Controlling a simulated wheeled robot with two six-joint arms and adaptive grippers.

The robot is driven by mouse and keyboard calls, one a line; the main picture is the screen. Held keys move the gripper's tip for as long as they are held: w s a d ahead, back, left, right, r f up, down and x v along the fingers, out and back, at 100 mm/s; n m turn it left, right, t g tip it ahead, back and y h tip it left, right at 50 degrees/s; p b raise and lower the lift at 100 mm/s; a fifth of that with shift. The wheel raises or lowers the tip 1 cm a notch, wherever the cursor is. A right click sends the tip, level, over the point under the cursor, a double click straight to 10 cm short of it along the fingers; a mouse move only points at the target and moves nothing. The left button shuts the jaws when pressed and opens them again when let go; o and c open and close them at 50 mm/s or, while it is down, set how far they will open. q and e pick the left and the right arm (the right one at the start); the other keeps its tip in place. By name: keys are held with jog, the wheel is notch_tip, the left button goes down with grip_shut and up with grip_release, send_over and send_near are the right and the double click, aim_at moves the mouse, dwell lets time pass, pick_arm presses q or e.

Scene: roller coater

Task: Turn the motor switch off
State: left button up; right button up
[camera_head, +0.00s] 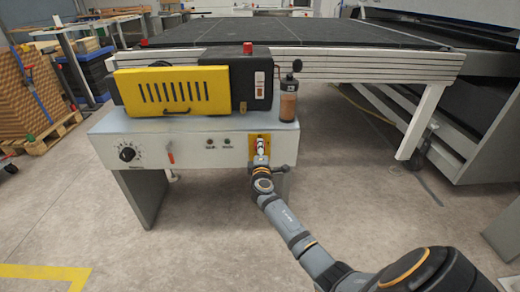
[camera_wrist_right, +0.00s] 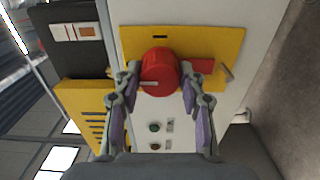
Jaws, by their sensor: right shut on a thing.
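The motor switch is a red rotary knob (camera_wrist_right: 160,72) on a yellow plate (camera_wrist_right: 215,40). In the head view the yellow plate (camera_head: 254,139) sits at the right end of the machine's grey front panel, and my right gripper largely hides the knob there. My right gripper (camera_head: 261,160) reaches the panel from below. In the right wrist view its two fingers (camera_wrist_right: 160,82) are closed against opposite sides of the red knob. My left gripper is in neither view.
The grey front panel (camera_head: 195,150) also carries a black dial (camera_head: 128,154), an orange-red lever (camera_head: 170,157) and small buttons (camera_head: 227,142). A yellow guard (camera_head: 170,92) and a brown bottle (camera_head: 288,105) are above. The floor in front is clear.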

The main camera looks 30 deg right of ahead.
jog(key=shift+f+n, duration=0.1)
jog(key=shift+n, duration=0.2)
jog(key=o, duration=1.1)
jog(key=shift+o, duration=0.2)
jog(key=v, duration=1.2)
